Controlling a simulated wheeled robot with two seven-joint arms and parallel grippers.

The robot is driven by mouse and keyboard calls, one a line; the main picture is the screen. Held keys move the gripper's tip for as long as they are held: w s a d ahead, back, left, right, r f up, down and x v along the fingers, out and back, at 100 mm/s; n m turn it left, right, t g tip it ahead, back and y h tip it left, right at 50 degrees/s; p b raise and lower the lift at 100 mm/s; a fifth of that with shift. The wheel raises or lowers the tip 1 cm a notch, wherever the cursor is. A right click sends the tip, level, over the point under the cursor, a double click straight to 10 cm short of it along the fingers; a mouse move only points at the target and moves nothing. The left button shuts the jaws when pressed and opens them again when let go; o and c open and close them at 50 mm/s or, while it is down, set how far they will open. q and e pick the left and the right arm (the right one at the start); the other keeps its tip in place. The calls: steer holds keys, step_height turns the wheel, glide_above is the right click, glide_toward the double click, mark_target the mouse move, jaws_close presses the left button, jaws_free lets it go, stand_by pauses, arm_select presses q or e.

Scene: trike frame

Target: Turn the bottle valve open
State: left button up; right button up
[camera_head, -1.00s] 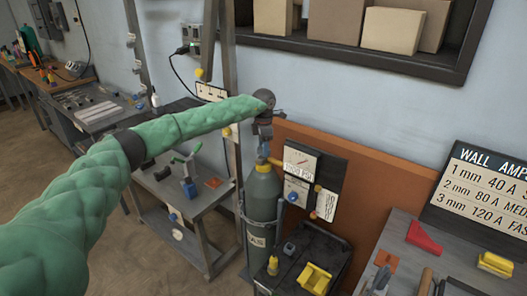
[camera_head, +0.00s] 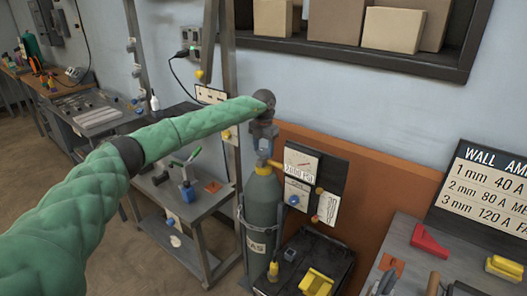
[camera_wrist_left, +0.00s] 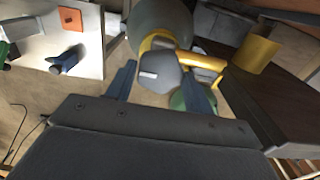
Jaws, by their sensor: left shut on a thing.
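The grey-green gas bottle (camera_head: 264,206) stands upright, strapped into a rack. Its brass valve body (camera_head: 262,168) sits on its neck and also shows in the left wrist view (camera_wrist_left: 205,62). My left gripper (camera_head: 264,152) points down over the bottle's top. In the left wrist view, the grey valve knob (camera_wrist_left: 159,72) lies between the two blue fingers of my left gripper (camera_wrist_left: 160,84), which is shut on it. In the head view the gripper mostly hides the knob. My right gripper is not in view.
A gauge board (camera_head: 300,166) with a "2000 PSI" label stands just right of the valve. A black cart (camera_head: 318,252) with a yellow block (camera_head: 316,281) is right of the bottle. A grey side table (camera_head: 160,200) is left of it. A workbench (camera_head: 455,262) is at lower right.

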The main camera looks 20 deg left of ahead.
arm_select(q)
steer(key=shift+n, duration=0.9)
steer(key=n+b, duration=0.1)
steer(key=n, duration=0.1)
steer(key=shift+n, duration=0.4)
steer(key=n, duration=0.2)
steer(key=shift+n+b, duration=0.3)
steer(key=shift+b, duration=0.1)
steer(key=n, duration=0.4)
steer(key=shift+n+b, duration=0.3)
steer(key=n, duration=0.3)
steer(key=shift+r, duration=0.1)
steer(key=shift+n, duration=1.5)
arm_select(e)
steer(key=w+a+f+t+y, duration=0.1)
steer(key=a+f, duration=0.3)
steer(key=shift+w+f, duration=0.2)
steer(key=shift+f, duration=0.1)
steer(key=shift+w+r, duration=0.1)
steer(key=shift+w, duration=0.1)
arm_select(q)
steer(key=o, duration=1)
steer(key=shift+c, duration=0.2)
